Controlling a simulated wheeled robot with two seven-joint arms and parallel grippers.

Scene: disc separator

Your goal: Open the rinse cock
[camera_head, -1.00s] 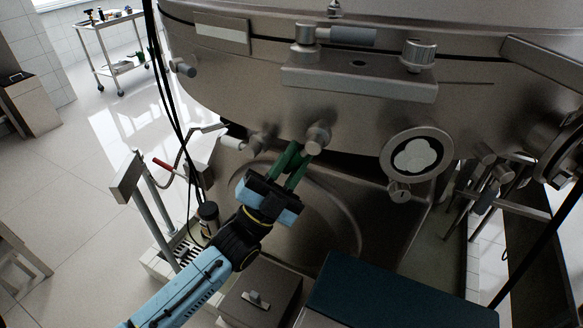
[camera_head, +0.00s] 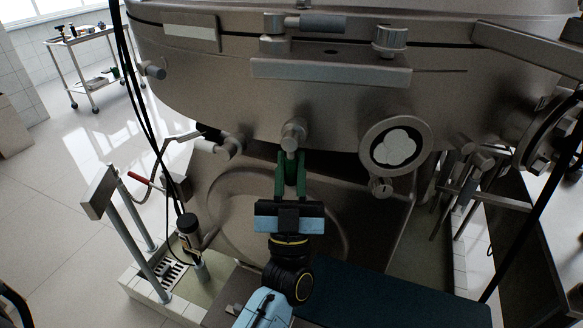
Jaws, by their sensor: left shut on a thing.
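The steel separator bowl housing (camera_head: 210,105) fills the upper picture. A short round steel fitting (camera_head: 293,136), which looks like the rinse cock, sticks out low on its front. My left gripper (camera_head: 290,162) is just below this fitting, its green fingers pointing up at it. The fingers are shut on a small part under the fitting's end, probably its handle. The fingers hide most of that part, so I cannot tell the handle's exact angle. My right gripper is not in view.
A round port with a white trefoil (camera_head: 395,148) is to the right. A second fitting (camera_head: 222,148) and a red-handled lever (camera_head: 141,178) are to the left. Black cables (camera_head: 140,100) hang at the left. A dark blue panel (camera_head: 390,300) lies below right. A trolley (camera_head: 85,65) stands far back.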

